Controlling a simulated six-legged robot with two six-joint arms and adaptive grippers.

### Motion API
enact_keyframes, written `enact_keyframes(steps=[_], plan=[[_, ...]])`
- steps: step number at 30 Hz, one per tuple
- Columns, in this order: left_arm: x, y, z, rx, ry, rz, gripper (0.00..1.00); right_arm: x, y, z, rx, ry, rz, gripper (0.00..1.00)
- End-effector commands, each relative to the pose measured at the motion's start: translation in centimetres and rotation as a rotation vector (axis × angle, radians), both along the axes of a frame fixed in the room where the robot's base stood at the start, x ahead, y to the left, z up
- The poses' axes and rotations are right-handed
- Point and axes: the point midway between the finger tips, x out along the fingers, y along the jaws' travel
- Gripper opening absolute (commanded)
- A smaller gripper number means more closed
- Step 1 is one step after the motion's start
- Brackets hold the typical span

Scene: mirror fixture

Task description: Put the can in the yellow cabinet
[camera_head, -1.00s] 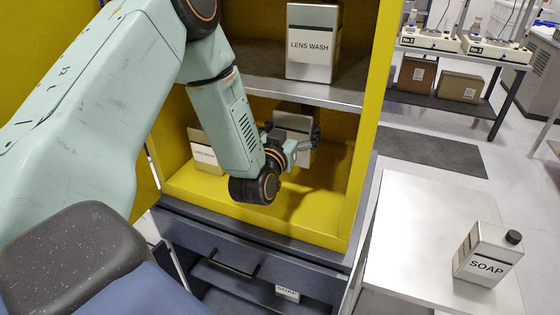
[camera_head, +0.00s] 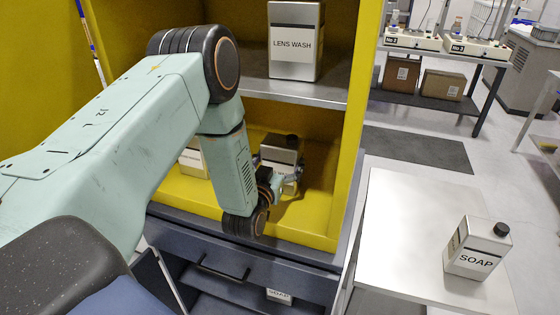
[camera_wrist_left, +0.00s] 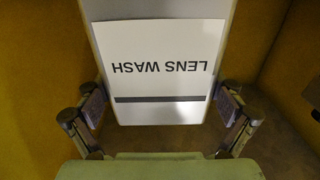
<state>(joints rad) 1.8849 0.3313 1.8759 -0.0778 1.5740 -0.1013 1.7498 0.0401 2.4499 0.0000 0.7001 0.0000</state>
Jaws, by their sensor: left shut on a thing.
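The yellow cabinet (camera_head: 347,150) stands open ahead, with a grey middle shelf. A silver can with a dark cap (camera_head: 281,153) is in its lower compartment, partly hidden by my left gripper (camera_head: 283,185). In the left wrist view this can (camera_wrist_left: 160,25) fills the middle and its LENS WASH label appears upside down. The left gripper's fingers (camera_wrist_left: 158,112) are on both sides of the can, shut on it. Whether the can's base touches the cabinet floor cannot be told. My right gripper is out of view.
Another LENS WASH can (camera_head: 296,45) stands on the middle shelf. A pale can (camera_head: 193,160) stands at the lower left, partly behind my arm. A SOAP can (camera_head: 477,248) stands on the white table (camera_head: 405,225) at right. Dark drawers (camera_head: 220,262) are below the cabinet.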

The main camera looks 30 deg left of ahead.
Motion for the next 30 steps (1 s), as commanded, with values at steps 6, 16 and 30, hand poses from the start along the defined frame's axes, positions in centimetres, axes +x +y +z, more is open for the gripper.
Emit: enact_keyframes(steps=[6,16,30], plan=[[-0.1,0.0,-0.1,-0.001,0.004,0.001,1.00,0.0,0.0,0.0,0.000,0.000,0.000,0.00],[-0.7,-0.1,-0.1,-0.002,0.004,0.000,1.00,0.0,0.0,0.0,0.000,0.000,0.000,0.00],[-9.1,-2.2,-0.2,-0.003,0.008,0.000,1.00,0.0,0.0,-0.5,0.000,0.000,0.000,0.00]])
